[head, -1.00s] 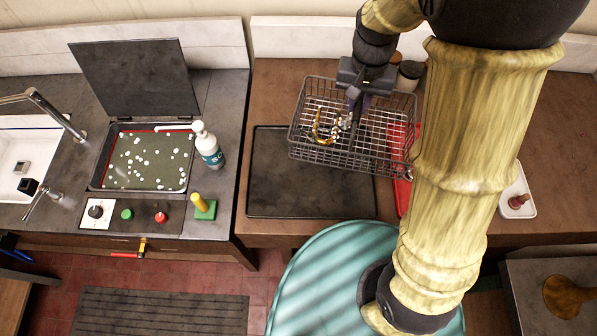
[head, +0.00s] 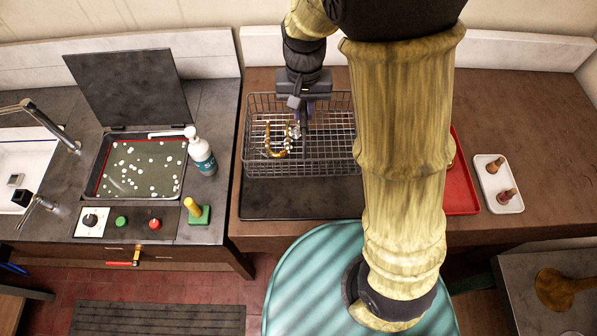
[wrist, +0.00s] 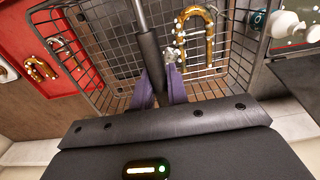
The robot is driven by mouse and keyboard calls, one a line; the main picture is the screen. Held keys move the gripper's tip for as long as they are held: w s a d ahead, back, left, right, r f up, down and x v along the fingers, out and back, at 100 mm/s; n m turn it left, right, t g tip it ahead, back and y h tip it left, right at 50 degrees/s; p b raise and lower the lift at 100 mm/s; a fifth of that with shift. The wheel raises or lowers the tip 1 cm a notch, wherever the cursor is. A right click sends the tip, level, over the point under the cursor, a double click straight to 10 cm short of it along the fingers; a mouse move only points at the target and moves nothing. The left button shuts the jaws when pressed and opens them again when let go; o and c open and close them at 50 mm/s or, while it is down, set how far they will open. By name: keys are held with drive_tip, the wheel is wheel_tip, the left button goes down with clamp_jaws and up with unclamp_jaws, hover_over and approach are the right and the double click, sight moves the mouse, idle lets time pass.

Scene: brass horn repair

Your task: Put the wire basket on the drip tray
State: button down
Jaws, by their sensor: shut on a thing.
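The grey wire basket (head: 315,167) hangs from my gripper (head: 303,112) over the back part of the dark, flat drip tray (head: 300,200). The tray's front strip shows bare; the basket hides its back. I cannot tell whether the basket's bottom touches the tray. The basket looks about level. A curved brass tube (head: 271,150) and a small silvery part lie inside it. In the wrist view, my gripper's purple fingers (wrist: 161,82) are shut on the dark handle bar (wrist: 150,52) of the basket (wrist: 205,88).
A red tray (head: 464,190) stands right of my arm, partly hidden, with a white tray (head: 489,208) holding pegs beyond. To the left are a speckled basin (head: 140,170) with an open lid (head: 130,85), a white bottle (head: 201,155) and a yellow-handled green block (head: 199,215).

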idle(0.3)
drive_tip(key=shift+f+p, duration=0.65)
drive_tip(key=shift+f, duration=2.35)
drive_tip(key=shift+f+p, duration=0.5)
drive_tip(key=shift+f, duration=1.5)
drive_tip(key=c, duration=1.4)
unclamp_jaws()
